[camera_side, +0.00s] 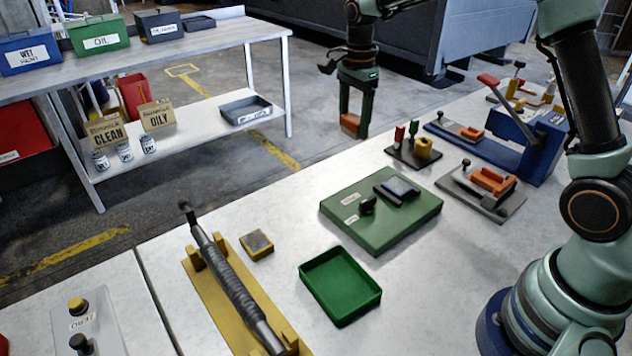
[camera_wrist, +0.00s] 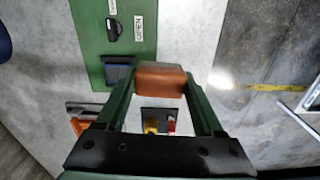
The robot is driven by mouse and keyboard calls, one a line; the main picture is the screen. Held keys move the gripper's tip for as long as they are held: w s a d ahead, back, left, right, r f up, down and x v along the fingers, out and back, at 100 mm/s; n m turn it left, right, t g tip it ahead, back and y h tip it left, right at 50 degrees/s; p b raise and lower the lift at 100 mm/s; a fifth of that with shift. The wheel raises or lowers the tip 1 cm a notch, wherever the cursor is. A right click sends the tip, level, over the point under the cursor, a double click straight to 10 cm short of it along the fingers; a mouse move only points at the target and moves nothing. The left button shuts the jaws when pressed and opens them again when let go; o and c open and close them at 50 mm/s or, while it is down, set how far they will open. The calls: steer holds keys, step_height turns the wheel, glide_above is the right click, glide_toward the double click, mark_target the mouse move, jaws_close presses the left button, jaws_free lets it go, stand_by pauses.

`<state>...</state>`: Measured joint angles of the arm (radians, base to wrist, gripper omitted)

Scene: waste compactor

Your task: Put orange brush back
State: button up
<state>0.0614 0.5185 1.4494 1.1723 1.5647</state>
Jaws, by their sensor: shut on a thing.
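My gripper (camera_side: 354,112) is shut on the orange brush (camera_side: 350,124), a small block with an orange-brown face. It holds the brush raised in the air, seen against the floor beyond the bench's far edge in the side view. In the wrist view the brush (camera_wrist: 160,78) sits between the two green fingers (camera_wrist: 163,88). Beneath it show the green panel's edge and a dark holder (camera_wrist: 157,121) with yellow and red items. In the side view this holder (camera_side: 405,155) carries a red item, a green item and a yellow block.
A green panel (camera_side: 340,212) with a black knob and dark block lies mid-bench. A green tray (camera_side: 335,309), a yellow-edged block (camera_side: 257,245) and a yellow rack (camera_side: 205,290) are nearer. Plates with orange parts (camera_side: 490,181) and a blue lever device (camera_side: 520,145) stand right.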

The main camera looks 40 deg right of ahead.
step_height(320, 180, up, 4)
glide_above(297, 201)
steer(key=shift+n, duration=0.3)
step_height(297, 201, down, 20)
steer(key=shift+f, duration=0.1)
steer(key=shift+f, duration=0.1)
steer(key=o, duration=1.3)
